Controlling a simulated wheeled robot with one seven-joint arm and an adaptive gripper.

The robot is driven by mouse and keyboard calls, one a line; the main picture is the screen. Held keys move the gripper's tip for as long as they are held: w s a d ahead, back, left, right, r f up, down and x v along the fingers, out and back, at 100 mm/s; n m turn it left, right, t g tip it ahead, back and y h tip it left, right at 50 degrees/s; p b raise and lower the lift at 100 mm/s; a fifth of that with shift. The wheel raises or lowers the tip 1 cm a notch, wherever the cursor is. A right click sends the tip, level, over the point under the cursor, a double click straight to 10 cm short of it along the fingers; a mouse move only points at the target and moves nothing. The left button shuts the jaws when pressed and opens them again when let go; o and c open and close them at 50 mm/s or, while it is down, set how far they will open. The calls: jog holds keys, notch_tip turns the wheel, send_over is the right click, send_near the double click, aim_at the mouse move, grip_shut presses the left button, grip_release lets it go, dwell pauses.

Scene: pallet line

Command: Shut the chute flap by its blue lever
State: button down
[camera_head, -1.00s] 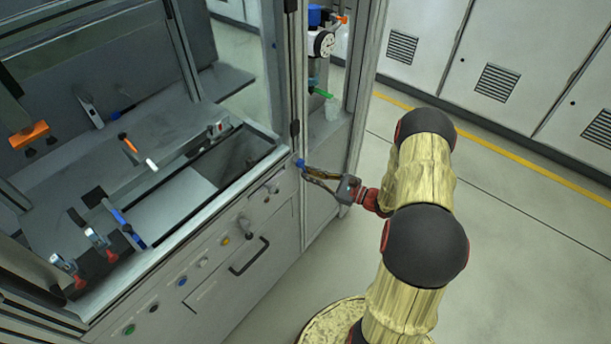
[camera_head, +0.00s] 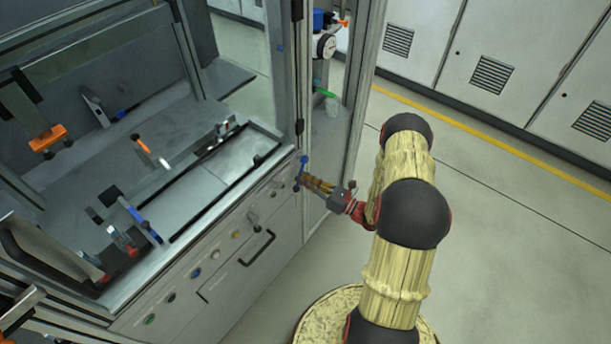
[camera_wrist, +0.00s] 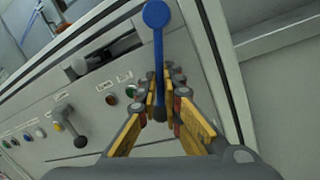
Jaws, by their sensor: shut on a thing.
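The blue lever (camera_wrist: 158,50) stands on the front of the grey machine, with a round blue knob at its top in the wrist view. It also shows small in the head view (camera_head: 303,162). My gripper (camera_wrist: 163,82) has its two yellow-sided fingers on either side of the lever's shaft and is shut on it below the knob. In the head view my gripper (camera_head: 302,181) is at the machine's right front corner. The chute flap (camera_head: 228,158) is a light grey panel that lies about level in the bench-top opening. I cannot tell whether its edges are fully flush.
The front panel carries several coloured buttons and a dark handle (camera_head: 257,248). A grey post (camera_head: 297,70) and a gauge (camera_head: 325,45) stand behind my gripper. Clamps with orange and blue handles are on the bench. The floor to the right is clear.

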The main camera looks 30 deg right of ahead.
jog(key=shift+s+a+m, duration=0.1)
jog(key=shift+a+m, duration=0.1)
jog(key=shift+m, duration=0.2)
jog(key=c, duration=2)
grip_release()
jog(key=shift+o, duration=0.2)
jog(key=v, duration=1.2)
jog(key=shift+f, duration=0.1)
